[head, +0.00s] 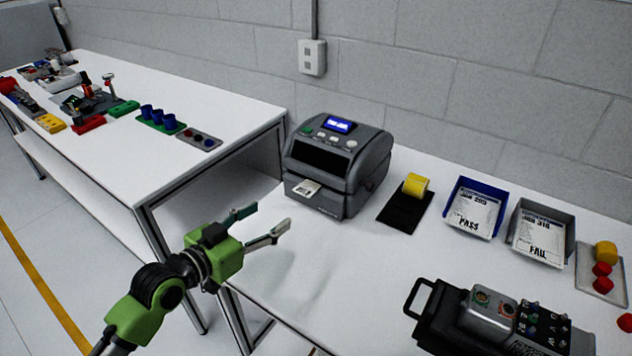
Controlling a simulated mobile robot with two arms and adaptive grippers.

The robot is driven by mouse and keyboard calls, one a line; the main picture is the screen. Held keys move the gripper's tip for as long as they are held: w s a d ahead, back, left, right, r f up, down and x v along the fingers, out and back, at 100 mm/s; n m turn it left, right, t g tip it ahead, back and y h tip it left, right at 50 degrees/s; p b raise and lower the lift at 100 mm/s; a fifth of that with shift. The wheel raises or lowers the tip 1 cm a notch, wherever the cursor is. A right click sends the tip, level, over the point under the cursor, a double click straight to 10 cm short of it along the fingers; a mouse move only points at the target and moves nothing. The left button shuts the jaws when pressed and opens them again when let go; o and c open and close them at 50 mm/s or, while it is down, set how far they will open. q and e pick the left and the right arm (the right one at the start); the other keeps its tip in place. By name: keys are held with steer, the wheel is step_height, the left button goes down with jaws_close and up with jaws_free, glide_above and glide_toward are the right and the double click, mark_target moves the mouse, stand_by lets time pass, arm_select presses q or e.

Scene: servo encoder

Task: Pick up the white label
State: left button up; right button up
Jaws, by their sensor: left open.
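A small white label (307,188) with dark print sticks out of the front slot of the dark grey label printer (338,167). The printer has a lit blue screen and stands near the wall on the white table. My left gripper (264,224) is open and empty, in front of and to the left of the printer. Its fingers point right, and it is apart from the label. My right gripper is not in view.
A yellow roll (416,185) on a black holder, a blue tray (473,207) and a grey tray (540,232) with printed sheets stand right of the printer. A black device (500,322) is at the front right. The table before the printer is clear.

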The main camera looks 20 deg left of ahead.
arm_select(q)
steer(key=p, duration=0.1)
glide_toward(304, 190)
steer(key=w, duration=0.2)
steer(key=x, duration=0.1)
steer(key=p+x, duration=0.1)
steer(key=x, duration=0.1)
steer(key=p+x, duration=0.1)
steer(key=x, duration=0.1)
steer(key=shift+w+d+f, duration=0.1)
steer(key=shift+d+f, duration=0.15)
steer(key=shift+d, duration=0.15)
steer(key=shift+w+d+f, duration=0.1)
steer(key=shift+w, duration=0.2)
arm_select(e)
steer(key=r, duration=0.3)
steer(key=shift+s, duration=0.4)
arm_select(q)
steer(key=shift+s, duration=0.1)
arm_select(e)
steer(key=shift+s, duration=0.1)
arm_select(q)
steer(key=c, duration=0.7)
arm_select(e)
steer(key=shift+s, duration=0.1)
